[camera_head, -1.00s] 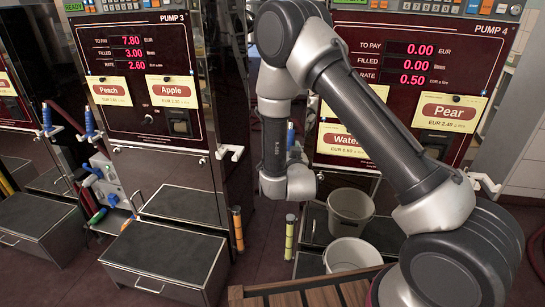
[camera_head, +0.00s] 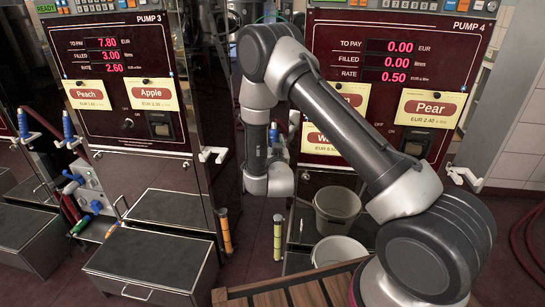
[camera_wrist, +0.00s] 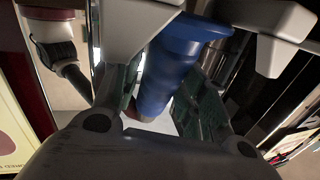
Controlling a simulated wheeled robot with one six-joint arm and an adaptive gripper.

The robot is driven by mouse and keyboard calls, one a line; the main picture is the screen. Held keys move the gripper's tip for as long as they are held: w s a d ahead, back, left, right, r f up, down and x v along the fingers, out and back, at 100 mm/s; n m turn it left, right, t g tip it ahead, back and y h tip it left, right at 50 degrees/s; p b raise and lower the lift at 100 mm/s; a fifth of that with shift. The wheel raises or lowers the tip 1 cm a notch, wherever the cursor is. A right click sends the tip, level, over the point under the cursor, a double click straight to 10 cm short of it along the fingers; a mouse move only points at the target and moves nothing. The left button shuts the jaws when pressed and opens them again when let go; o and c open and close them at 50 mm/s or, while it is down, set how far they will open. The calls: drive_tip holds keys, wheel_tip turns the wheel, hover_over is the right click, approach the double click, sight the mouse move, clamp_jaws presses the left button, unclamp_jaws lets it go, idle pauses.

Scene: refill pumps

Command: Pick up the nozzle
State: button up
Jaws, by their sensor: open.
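A blue nozzle (camera_wrist: 170,65) stands between the green-padded fingers of my gripper (camera_wrist: 152,98) in the wrist view. The fingers are open, one on each side of it. I cannot tell whether either pad touches it. In the head view, a small piece of blue (camera_head: 273,134) shows beside my arm at the left side of Pump 4 (camera_head: 400,75). My gripper is hidden behind my arm there.
Pump 3 (camera_head: 115,105) stands at the left, with blue nozzles (camera_head: 68,126) on its side. Two pale buckets (camera_head: 337,206) (camera_head: 340,247) stand below Pump 4. A yellow-banded post (camera_head: 277,237) and an orange-banded post (camera_head: 225,232) stand between the pumps.

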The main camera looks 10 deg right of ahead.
drive_tip(key=shift+c, duration=0.4)
drive_tip(key=c, duration=0.8)
drive_tip(key=shift+r, duration=0.1)
